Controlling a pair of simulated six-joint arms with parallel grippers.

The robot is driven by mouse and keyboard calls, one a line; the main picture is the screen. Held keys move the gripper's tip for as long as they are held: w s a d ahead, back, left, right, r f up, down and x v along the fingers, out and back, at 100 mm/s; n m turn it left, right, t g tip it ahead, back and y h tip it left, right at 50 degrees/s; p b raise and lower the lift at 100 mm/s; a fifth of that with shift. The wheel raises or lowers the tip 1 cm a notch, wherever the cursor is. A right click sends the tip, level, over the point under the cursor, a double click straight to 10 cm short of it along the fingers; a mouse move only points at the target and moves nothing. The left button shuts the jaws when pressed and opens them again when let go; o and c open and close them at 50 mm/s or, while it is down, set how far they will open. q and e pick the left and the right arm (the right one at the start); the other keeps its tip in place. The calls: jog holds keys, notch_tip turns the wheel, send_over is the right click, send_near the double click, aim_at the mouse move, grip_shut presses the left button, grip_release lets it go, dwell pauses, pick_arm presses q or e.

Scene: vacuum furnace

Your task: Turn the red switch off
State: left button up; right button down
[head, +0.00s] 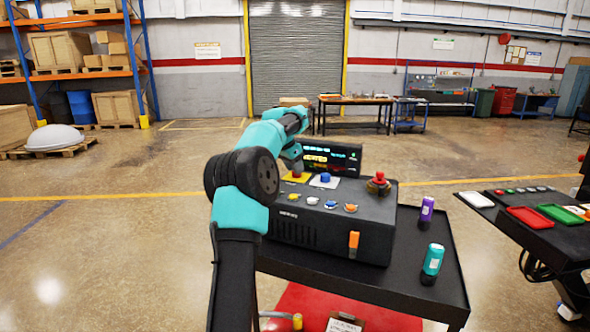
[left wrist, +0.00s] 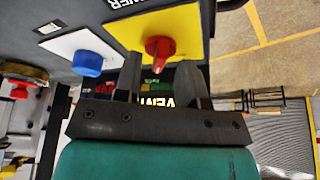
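In the head view the plate (head: 287,178) is partly hidden behind my left gripper (head: 296,168). In the left wrist view my left gripper (left wrist: 160,66) is open, with one finger on each side of the red switch's tip. I cannot tell whether a finger touches it. My right gripper is not in view.
A blue knob (head: 325,178) on a white plate is next to the yellow plate. A red mushroom-like button (head: 379,176) stands farther right. A display (head: 331,158) rises behind. Purple (head: 426,212) and teal (head: 432,263) bottles stand on the cart, right of the box.

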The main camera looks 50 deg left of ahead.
pick_arm(q)
jog(key=shift+w+f, duration=0.2)
jog(key=shift+f, duration=0.25)
grip_shut()
